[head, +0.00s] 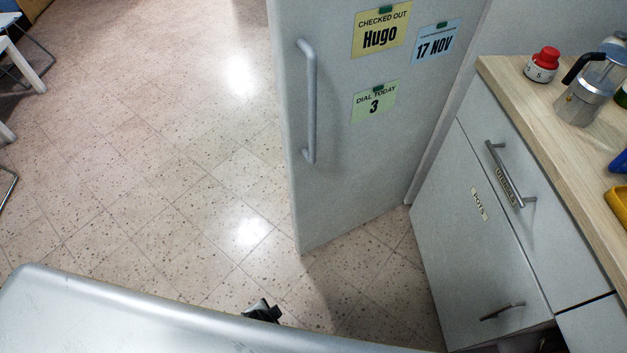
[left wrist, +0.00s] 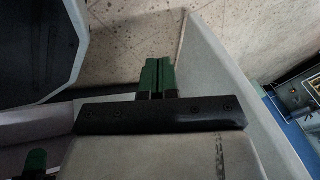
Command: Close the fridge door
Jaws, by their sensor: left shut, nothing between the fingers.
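The fridge door (head: 335,195) is a tall pale grey panel in the head view. It has a vertical bar handle (head: 309,100) near its left edge and several paper notes on its front. The head view does not show the fridge's inside, so I cannot tell how far the door stands open. My left gripper (left wrist: 157,68) shows in the left wrist view with its green fingers together and nothing between them. A pale slab lies to its right there, and I cannot tell whether it is the door. My right gripper is not clearly in view.
A counter (head: 505,82) with grey drawer fronts stands right of the door. On it are a red-topped timer (head: 542,65) and a moka pot (head: 590,92). The speckled tile floor (head: 150,150) left of the door is clear. White furniture legs (head: 22,65) stand at the far left.

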